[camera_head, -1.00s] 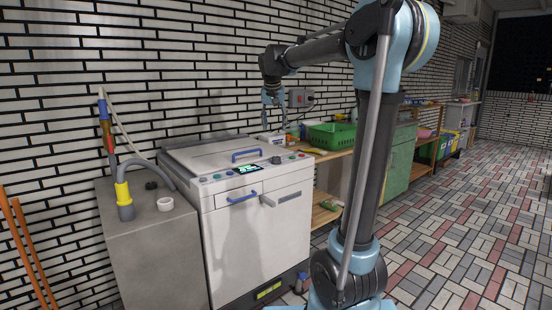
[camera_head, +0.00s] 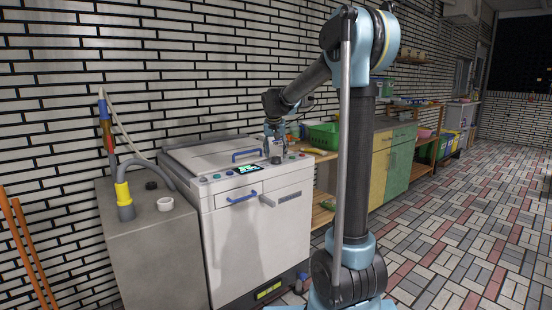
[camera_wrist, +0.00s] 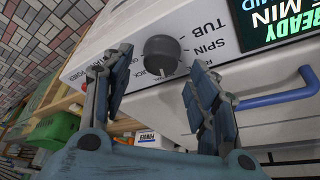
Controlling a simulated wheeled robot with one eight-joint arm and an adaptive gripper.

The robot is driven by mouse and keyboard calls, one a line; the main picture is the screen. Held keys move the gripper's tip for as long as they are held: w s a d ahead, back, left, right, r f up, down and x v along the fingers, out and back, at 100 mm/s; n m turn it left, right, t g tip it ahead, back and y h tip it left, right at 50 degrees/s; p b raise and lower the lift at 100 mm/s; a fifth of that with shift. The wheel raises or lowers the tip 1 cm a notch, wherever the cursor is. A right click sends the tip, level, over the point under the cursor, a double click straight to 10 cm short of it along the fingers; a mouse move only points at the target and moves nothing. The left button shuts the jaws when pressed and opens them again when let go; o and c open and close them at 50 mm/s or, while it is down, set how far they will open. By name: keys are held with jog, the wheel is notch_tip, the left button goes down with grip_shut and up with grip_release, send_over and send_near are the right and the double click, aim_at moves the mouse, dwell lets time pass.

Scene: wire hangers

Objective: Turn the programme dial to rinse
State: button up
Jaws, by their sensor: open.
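The programme dial (camera_wrist: 162,55) is a dark round knob with a light pointer on the white panel of the washing machine (camera_head: 235,220). Printed words such as SPIN and TUB ring it in the wrist view; the rinse label cannot be clearly read. The dial also shows in the head view (camera_head: 276,160). My gripper (camera_wrist: 160,72) is open, pointing down at the panel, with its fingers on either side of the dial. I cannot tell whether either finger touches it. The lit display (camera_wrist: 277,22) is beside the dial.
A blue handle (camera_head: 243,197) and a grey handle (camera_head: 290,197) are on the machine's front, and a blue lid handle (camera_head: 246,154) is on top. A grey block with a hose (camera_head: 124,196) stands left. A green basket (camera_head: 324,135) is on the bench right.

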jog(key=shift+x, duration=1.4)
jog(key=c, duration=1.1)
